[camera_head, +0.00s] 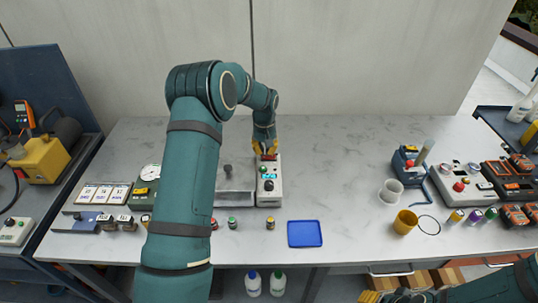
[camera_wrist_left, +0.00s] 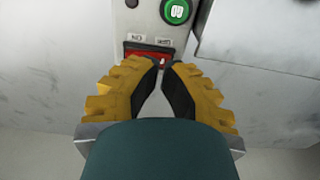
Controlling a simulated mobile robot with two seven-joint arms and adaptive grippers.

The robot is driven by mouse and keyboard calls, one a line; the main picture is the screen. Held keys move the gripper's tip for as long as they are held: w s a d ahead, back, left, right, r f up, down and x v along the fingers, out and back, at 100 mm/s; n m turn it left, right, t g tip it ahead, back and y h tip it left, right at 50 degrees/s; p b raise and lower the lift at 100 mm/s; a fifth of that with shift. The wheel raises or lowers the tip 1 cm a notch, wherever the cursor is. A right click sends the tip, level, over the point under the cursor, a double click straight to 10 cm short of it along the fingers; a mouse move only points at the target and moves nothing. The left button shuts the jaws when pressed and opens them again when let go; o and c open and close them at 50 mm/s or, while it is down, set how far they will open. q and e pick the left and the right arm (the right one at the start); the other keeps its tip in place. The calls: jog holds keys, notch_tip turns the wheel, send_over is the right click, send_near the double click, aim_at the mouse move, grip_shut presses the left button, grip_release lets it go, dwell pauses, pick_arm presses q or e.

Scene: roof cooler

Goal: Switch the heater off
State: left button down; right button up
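A pale control box (camera_head: 269,193) with a small lit display, knobs and a red part stands beside a flat metal plate unit (camera_head: 235,198) on the bench. I take it for the heater, but cannot read its name. In the left wrist view, a red rocker switch (camera_wrist_left: 140,50) sits on the pale panel below a green knob (camera_wrist_left: 176,11). My left gripper (camera_head: 266,155) is at the far end of the box. Its fingertips (camera_wrist_left: 162,64) are together with nothing between them, right at the switch's near edge; contact is unclear. My right gripper (camera_head: 398,297) is only partly in view at the bottom.
A blue tray (camera_head: 305,234) lies right of the box. Small knobbed items (camera_head: 232,223) stand in front of it. A white cup (camera_head: 390,192), an orange cup (camera_head: 405,222) and other devices stand further right. A gauge (camera_head: 149,173) is at left.

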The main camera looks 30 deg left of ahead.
aim_at(265, 157)
pick_arm(q)
jog(key=shift+r+p, duration=1.35)
jog(key=shift+r, duration=1.25)
